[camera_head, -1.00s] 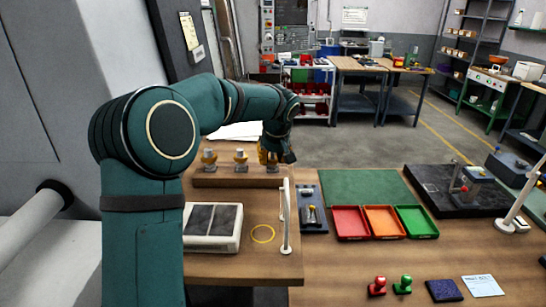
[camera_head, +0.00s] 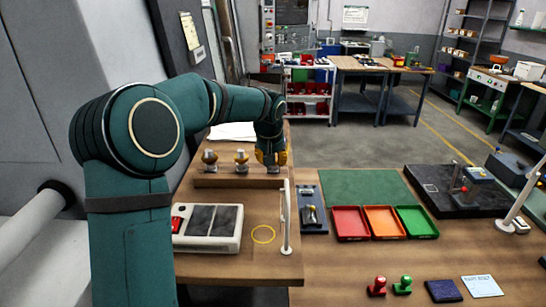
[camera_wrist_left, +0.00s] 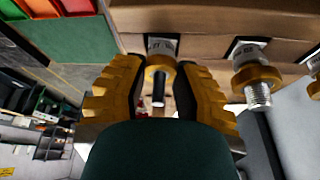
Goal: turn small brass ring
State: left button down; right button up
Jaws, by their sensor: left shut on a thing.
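Three threaded studs with brass rings stand in a row on a wooden rail (camera_head: 225,182). My left gripper (camera_head: 271,163) is at the right-hand stud of the row in the head view. In the wrist view its yellow fingers, with dark pads, are shut on that stud's small brass ring (camera_wrist_left: 160,64), one finger on each side. The stud's dark tip points toward the camera. The middle brass ring (camera_head: 240,158) and the left brass ring (camera_head: 209,157) are free; the middle one shows beside the gripper in the wrist view (camera_wrist_left: 256,76). My right gripper is not in view.
A control box (camera_head: 208,228) with a red button and dark panels stands in front of the rail. Red (camera_head: 350,222), orange (camera_head: 384,221) and green (camera_head: 415,221) trays lie to the right.

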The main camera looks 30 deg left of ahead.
pick_arm(q)
jog(key=c, duration=0.6)
grip_release()
jog(key=shift+o, duration=0.2)
jog(key=v, duration=1.2)
